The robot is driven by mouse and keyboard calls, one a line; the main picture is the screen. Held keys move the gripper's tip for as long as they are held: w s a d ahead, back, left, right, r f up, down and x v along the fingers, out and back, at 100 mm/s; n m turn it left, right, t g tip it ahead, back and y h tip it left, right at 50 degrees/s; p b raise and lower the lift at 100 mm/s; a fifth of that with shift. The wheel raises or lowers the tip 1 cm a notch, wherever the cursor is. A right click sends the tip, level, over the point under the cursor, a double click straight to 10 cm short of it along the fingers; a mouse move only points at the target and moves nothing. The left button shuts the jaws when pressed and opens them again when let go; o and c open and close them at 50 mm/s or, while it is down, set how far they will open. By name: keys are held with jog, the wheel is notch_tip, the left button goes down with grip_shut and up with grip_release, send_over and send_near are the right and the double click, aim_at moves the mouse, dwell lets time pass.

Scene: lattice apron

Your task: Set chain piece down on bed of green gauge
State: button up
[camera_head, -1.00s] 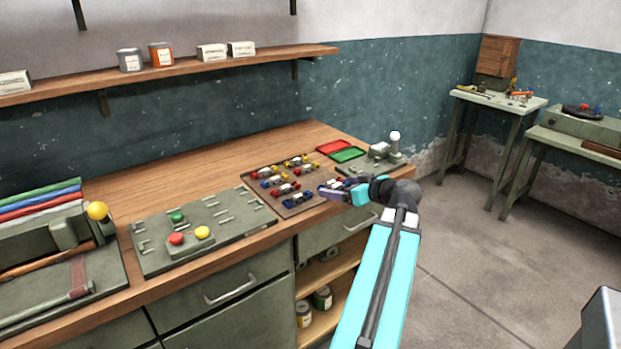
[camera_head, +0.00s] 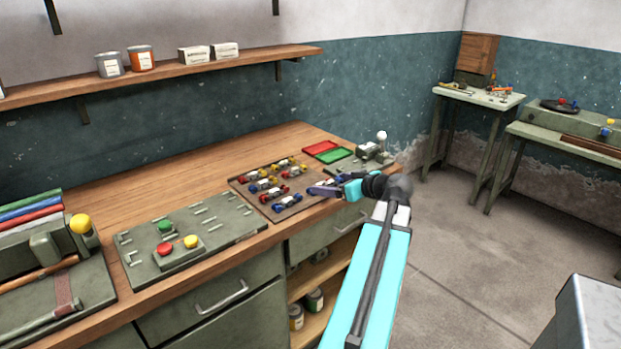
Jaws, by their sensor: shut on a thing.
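Chain pieces with white middles and blue, red or yellow ends lie in rows on a brown tray (camera_head: 239,183) on the workbench. My gripper (camera_head: 314,190) is over the right edge of this tray, seen small and from behind. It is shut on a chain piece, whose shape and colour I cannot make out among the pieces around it. Grey-green devices are in view, and I cannot tell which one is the green gauge. One, with a white ball knob (camera_head: 369,153), stands at the bench's right end, partly behind my arm.
A red tray (camera_head: 320,147) and a green tray (camera_head: 343,155) lie behind the brown tray. A green panel (camera_head: 222,231) with coloured buttons is left of it. A bench at far right carries another grey-green device (camera_head: 570,120). The floor between is clear.

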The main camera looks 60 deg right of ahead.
jog(key=w+d, duration=0.1)
jog(key=w, duration=0.2)
jog(key=w+d+p, duration=0.1)
jog(key=w+d, duration=0.1)
jog(key=w, duration=0.1)
jog(key=w+d+f+p, duration=0.1)
jog(key=w, duration=0.2)
jog(key=shift+w+d, duration=0.35)
jog(key=shift+w+d+p, duration=0.2)
jog(key=shift+w+p, duration=0.1)
jog(key=shift+w, duration=0.15)
jog(key=shift+w+d+p, duration=0.35)
jog(key=shift+w+d, duration=0.15)
jog(key=shift+w, duration=0.4)
jog(key=shift+s+a+f, duration=0.1)
jog(key=shift+a+f, duration=0.05)
jog(key=shift+f, duration=1.5)
jog(key=shift+f+b, duration=0.2)
jog(key=shift+b, duration=0.2)
jog(key=o, duration=1.1)
